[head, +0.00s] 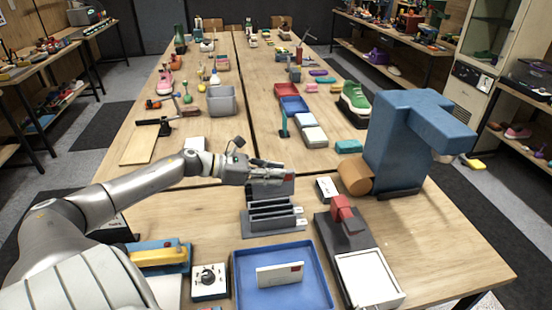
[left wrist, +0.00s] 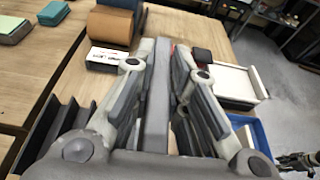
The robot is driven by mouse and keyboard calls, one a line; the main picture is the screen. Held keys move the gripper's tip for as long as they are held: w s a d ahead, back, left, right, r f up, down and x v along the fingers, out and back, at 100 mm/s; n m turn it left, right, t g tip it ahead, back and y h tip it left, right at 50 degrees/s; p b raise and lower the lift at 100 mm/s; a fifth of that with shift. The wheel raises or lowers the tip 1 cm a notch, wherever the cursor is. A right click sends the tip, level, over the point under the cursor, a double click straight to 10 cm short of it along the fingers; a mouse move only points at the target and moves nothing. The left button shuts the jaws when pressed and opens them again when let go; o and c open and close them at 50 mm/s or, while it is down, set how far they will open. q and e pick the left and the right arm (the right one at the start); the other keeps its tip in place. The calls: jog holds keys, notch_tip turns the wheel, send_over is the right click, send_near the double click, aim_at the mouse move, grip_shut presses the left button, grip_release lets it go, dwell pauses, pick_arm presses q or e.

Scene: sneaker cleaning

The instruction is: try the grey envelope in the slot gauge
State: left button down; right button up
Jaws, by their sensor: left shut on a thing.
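My left gripper (head: 268,173) is shut on the grey envelope (head: 284,187), a flat grey piece held upright above the back of the slot gauge. In the left wrist view the envelope (left wrist: 156,95) stands between the two fingers of the left gripper (left wrist: 158,70). The slot gauge (head: 273,218) is a dark grey rack with several parallel slots and small white labels at its right end. I cannot tell whether the envelope's lower edge touches the gauge.
A blue tray (head: 242,287) with a white envelope (head: 280,274) lies in front of the gauge. A device with a white plate (head: 368,278) and a red block (head: 342,208) stands to the right. A large blue machine (head: 395,145) with a brown roller (head: 355,178) stands behind it.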

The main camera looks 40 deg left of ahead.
aim_at(280, 196)
pick_arm(q)
jog(key=shift+s, duration=0.2)
jog(key=shift+f, duration=0.2)
notch_tip(280, 196, down, 5)
jog(key=b, duration=0.4)
jog(key=shift+f+b, duration=0.4)
jog(key=shift+f, duration=0.35)
pick_arm(e)
jog(key=f, duration=0.4)
jog(key=shift+s+d+f, duration=0.1)
jog(key=shift+s+f, duration=0.1)
jog(key=shift+f, duration=0.05)
pick_arm(q)
jog(key=shift+f+b, duration=0.15)
jog(key=shift+b, duration=0.15)
pick_arm(e)
jog(key=shift+d+f, duration=0.2)
jog(key=shift+d, duration=0.05)
pick_arm(q)
jog(key=shift+f+b, duration=0.4)
jog(key=shift+f, duration=0.05)
pick_arm(e)
jog(key=shift+f, duration=0.35)
